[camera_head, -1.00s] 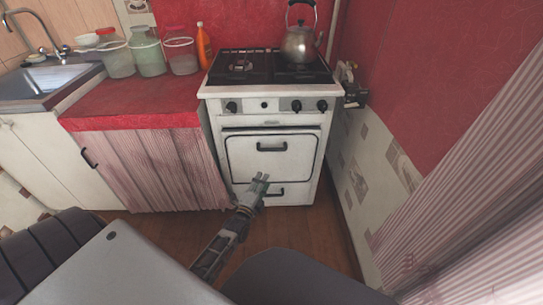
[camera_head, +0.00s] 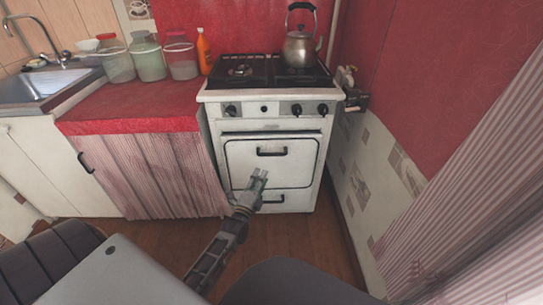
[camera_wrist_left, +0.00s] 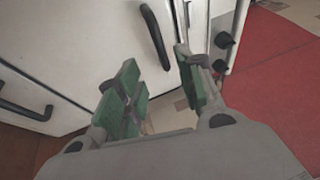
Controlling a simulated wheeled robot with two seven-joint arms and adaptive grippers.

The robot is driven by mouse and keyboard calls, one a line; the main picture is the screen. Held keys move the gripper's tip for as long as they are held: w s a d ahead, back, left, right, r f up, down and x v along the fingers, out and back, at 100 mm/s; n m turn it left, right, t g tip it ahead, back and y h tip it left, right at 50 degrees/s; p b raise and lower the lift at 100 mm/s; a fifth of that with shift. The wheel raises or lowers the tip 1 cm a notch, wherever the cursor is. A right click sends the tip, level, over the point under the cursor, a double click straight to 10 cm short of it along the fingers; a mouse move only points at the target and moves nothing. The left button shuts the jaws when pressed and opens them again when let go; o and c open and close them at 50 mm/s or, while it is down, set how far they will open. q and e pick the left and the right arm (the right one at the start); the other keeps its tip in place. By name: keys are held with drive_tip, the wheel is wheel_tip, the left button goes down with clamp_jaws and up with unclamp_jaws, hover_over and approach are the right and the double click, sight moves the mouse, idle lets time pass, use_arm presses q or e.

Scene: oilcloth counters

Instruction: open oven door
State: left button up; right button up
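The white oven door (camera_head: 240,165) is closed on the front of the white stove, with a dark bar handle (camera_head: 271,152) across its upper part. The handle also shows in the left wrist view (camera_wrist_left: 155,37), just beyond the fingers and apart from them. My left gripper (camera_head: 259,174) is in front of the door, just below the handle in the head view. In the left wrist view its green-padded fingers (camera_wrist_left: 160,88) are spread, with nothing between them. My right gripper is in neither view.
A lower panel handle (camera_head: 271,199) sits beneath the oven door. Control knobs (camera_head: 296,109) line the stove above it, and a kettle (camera_head: 300,49) stands on the cooktop. A curtained red counter (camera_head: 140,108) is at left, a tiled wall (camera_head: 365,180) close at right.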

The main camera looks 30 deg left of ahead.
use_arm(q)
drive_tip(key=b, duration=0.1)
approach(271, 155)
drive_tip(key=shift+x, duration=0.9)
drive_tip(key=shift+f+b+x, duration=0.15)
drive_tip(key=shift+b+x, duration=0.75)
drive_tip(key=shift+x, duration=1.3)
drive_tip(key=shift+f+b+x, duration=0.15)
drive_tip(key=shift+b+x, duration=0.7)
drive_tip(key=shift+x, duration=1.35)
drive_tip(key=shift+w+a, duration=0.1)
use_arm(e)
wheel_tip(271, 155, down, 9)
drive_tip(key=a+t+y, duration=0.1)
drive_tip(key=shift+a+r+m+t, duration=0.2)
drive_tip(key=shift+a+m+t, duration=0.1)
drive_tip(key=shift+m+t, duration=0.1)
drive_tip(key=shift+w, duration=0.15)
use_arm(q)
clamp_jaws()
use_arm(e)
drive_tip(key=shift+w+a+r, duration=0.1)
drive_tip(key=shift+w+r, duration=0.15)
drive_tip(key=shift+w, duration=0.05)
